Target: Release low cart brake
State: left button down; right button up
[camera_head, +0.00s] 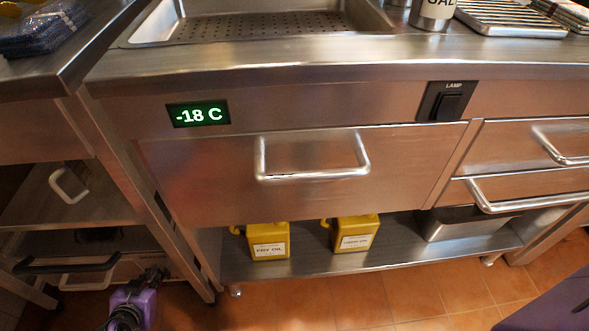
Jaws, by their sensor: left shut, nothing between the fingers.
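What looks like the low cart (122,267) stands in the bay at the lower left, with a black bar handle (65,267) across its front. A pale handle shows just below the bar. I cannot make out the brake; that area is dark and partly behind my gripper. My left gripper (160,275) is low at the lower left, by the right end of the cart's front, close to the counter leg. Its dark fingers are shut with nothing between them. I cannot tell whether they touch the cart. My right gripper is out of view.
A steel counter with a wide drawer (200,180) fills the middle. Its low shelf (300,262) holds two yellow oil jugs (268,241) and a steel pan (465,224). A slanted counter leg (190,262) stands right of my left gripper. The tiled floor (400,295) in front is clear.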

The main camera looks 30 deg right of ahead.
pick_arm(q)
jog(key=s+a+f+t+b, duration=0.1)
jog(key=s+f+t+b, duration=0.1)
jog(key=s+f+b, duration=0.2)
jog(key=shift+s+a+f+h+b, duration=0.35)
jog(key=shift+f+b, duration=0.6)
jog(key=shift+f, duration=0.35)
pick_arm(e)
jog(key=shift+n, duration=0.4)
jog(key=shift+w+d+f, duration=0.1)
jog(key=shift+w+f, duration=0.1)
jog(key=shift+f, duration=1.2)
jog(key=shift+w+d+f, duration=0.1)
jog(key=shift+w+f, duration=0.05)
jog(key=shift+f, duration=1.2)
pick_arm(q)
jog(key=s+f+p+v, duration=0.1)
jog(key=p+v, duration=0.5)
jog(key=v, duration=0.5)
jog(key=shift+s+f, duration=0.2)
jog(key=shift+f, duration=0.1)
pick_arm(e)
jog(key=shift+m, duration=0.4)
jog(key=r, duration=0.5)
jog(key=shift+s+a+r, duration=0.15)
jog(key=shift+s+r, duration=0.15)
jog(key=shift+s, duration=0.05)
